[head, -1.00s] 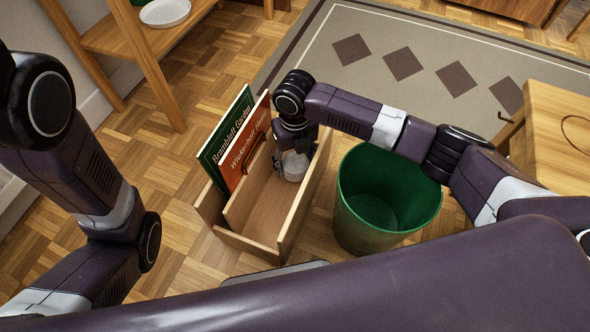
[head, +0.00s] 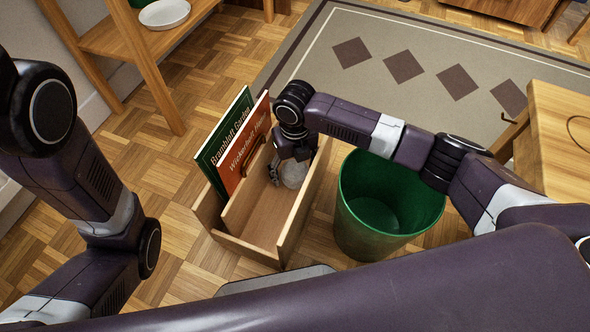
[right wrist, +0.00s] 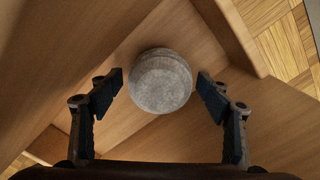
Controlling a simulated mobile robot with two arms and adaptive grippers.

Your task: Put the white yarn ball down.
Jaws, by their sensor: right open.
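The white yarn ball (head: 294,174) looks pale grey and round. It is inside the front compartment of a wooden book holder (head: 262,237), toward its far end. It also shows between the fingers in the right wrist view (right wrist: 160,88). My right gripper (head: 284,172) reaches down into that compartment at the ball. In the right wrist view its fingers (right wrist: 160,79) are spread, with a gap on each side of the ball. The gripper partly hides the ball in the head view. My left arm shows at the left, but its gripper is out of view.
A green book (head: 221,158) and a red book (head: 243,152) stand in the rear slot of the holder. A green bin (head: 385,235) stands just right of it. A wooden shelf with a white plate (head: 164,14) is at upper left, and a wooden table (head: 552,145) at right.

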